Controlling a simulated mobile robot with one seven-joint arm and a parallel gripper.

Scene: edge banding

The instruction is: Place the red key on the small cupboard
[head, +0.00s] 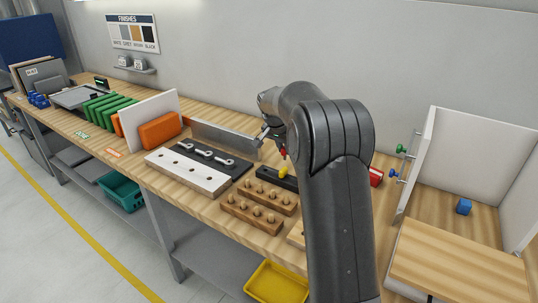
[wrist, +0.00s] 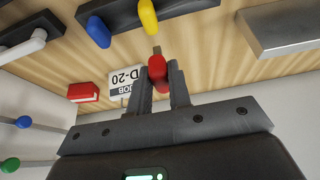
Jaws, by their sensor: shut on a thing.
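The red key (wrist: 158,72) is held between the two fingers of my gripper (wrist: 163,88) in the wrist view, with its metal end pointing away from the palm. In the head view the red key (head: 283,153) shows as a small red spot above the black rack (head: 264,175), beside my gripper (head: 275,142), which my arm partly hides. What looks like the small cupboard (head: 419,165) stands at the right, with white panels and a wooden surface. A green knob (head: 401,149) and a blue knob (head: 393,173) stick out from its left panel.
A yellow key (wrist: 148,17) and a blue key (wrist: 97,32) sit at the black rack. A red box (wrist: 83,91) and a job sign (wrist: 126,82) stand nearby. Wooden peg blocks (head: 254,214) lie in front of the rack.

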